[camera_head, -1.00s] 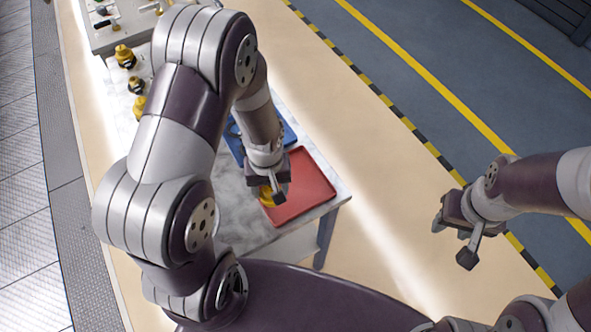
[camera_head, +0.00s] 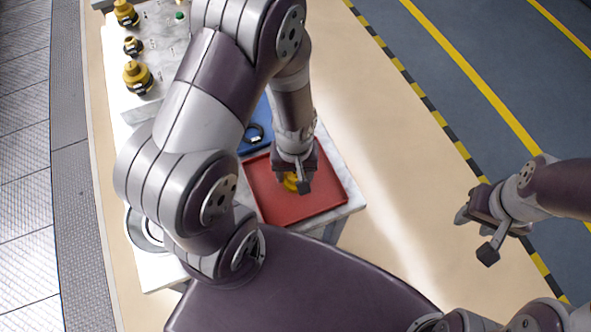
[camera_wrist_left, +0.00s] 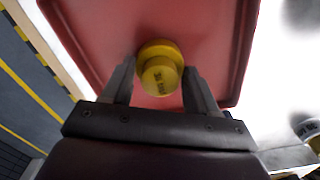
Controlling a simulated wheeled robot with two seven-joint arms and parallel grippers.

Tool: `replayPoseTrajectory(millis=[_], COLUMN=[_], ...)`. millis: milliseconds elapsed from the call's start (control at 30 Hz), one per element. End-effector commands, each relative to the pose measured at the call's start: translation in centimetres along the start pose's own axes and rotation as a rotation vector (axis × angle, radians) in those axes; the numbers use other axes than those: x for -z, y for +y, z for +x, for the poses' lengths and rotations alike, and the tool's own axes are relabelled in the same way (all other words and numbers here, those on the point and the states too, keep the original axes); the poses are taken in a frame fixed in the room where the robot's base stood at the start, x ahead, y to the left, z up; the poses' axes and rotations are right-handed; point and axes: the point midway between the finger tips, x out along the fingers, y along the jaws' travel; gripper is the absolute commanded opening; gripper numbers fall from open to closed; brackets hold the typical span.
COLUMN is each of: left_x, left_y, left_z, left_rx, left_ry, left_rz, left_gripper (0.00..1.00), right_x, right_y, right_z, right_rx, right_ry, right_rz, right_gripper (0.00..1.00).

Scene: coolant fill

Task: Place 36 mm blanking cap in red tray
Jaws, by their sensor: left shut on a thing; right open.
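The yellow 36 mm blanking cap (camera_wrist_left: 160,72) is between the fingers of my left gripper (camera_wrist_left: 158,88) in the left wrist view, with dark lettering on its top. My left gripper (camera_head: 297,184) is shut on the cap (camera_head: 290,182) in the head view, over the red tray (camera_head: 312,207). The red tray's floor (camera_wrist_left: 95,35) lies behind the cap in the wrist view. I cannot tell whether the cap touches the tray floor. My right gripper (camera_head: 478,232) is open and empty, off to the right over the floor.
A blue tray (camera_head: 262,120) with a dark ring (camera_head: 254,133) in it lies behind the red tray, partly hidden by my left arm. Several yellow and black fittings (camera_head: 137,77) stand at the upper left. The floor right of the table is clear.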

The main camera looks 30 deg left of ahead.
Motion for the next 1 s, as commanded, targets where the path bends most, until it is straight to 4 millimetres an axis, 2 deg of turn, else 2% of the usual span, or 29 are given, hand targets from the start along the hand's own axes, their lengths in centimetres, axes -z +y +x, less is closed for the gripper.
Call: replayPoseTrajectory(millis=[33, 100, 367, 467, 567, 800, 1000], left_x=[0.0, 0.0, 0.0, 0.1, 0.1, 0.1, 0.0], left_y=[0.0, 0.0, 0.0, 0.0, 0.0, 0.1, 0.0], left_z=[0.2, 0.1, 0.1, -0.7, -2.8, -9.1, -11.9], left_rx=[0.000, 0.000, 0.000, 0.000, -0.002, -0.002, -0.001], left_ry=[-0.001, -0.001, -0.001, 0.001, 0.004, 0.005, 0.003], left_rz=[0.000, 0.000, 0.000, 0.000, 0.000, 0.000, 0.013], left_gripper=[0.62, 0.84, 0.84, 0.84, 0.84, 0.84, 0.84], right_x=[0.0, 0.0, 0.0, 0.0, 0.0, 0.1, 0.1], right_y=[0.0, 0.0, 0.0, 0.0, 0.0, 0.0, 0.0], right_z=[0.1, 0.0, 0.0, -0.2, -0.4, -1.0, -1.1], right_rx=[0.000, 0.000, 0.000, 0.000, 0.000, 0.000, 0.000], right_ry=[0.000, 0.000, 0.000, 0.000, 0.000, 0.000, 0.000], right_rz=[0.000, 0.000, 0.000, 0.000, 0.000, 0.000, 0.000], right_gripper=[0.43, 0.43, 0.43, 0.43, 0.43, 0.43, 0.43])
